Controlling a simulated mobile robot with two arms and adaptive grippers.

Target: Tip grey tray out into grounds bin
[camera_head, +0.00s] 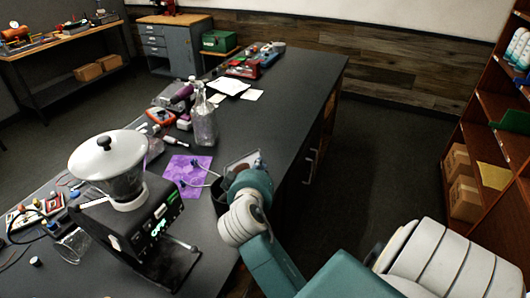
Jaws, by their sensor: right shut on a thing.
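My right arm reaches in from the lower right, and its gripper (257,162) is at the near edge of the dark bench, right of the coffee machine (160,232). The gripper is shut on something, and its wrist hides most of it. A grey, flat-edged piece (238,160) shows beside the fingers and looks like the grey tray. A dark, box-like container (219,196) shows just left of and below the wrist; it may be the grounds bin, but it is partly hidden. I cannot tell the tray's tilt or contents. My left gripper is not in view.
A purple mat (188,172) with a white cable lies left of the gripper. A clear bottle (204,122) stands behind it. Papers (229,87) and a red toolbox (243,69) are further back. The bench's right side is clear. A shelf (485,150) stands at the far right.

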